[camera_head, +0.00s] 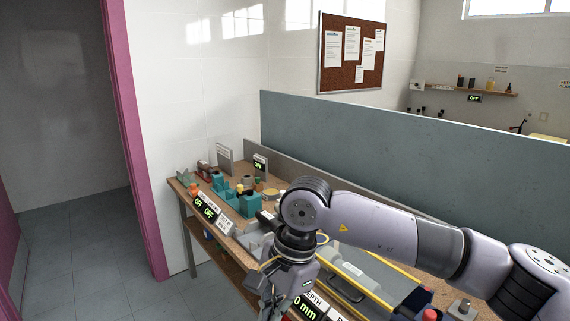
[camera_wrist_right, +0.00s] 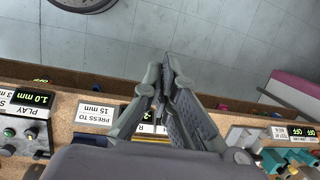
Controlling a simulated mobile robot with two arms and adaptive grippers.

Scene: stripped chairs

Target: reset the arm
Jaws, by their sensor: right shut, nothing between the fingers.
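My right arm reaches in from the right in the head view, bent at the elbow over the workbench (camera_head: 262,222). Its right gripper (camera_head: 272,306) hangs down at the bench's front edge, partly cut off by the bottom of the picture. In the right wrist view the gripper's fingers (camera_wrist_right: 163,90) are together with nothing between them, above the bench edge and the floor. My left arm and gripper are not in view.
Teal fixtures (camera_head: 240,199) and small parts stand on the bench's far left end. Displays reading OFF (camera_head: 204,208) line its front edge. A grey-blue partition (camera_head: 380,145) rises behind. Open grey floor (camera_head: 80,262) lies left, past a pink door frame (camera_head: 134,140).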

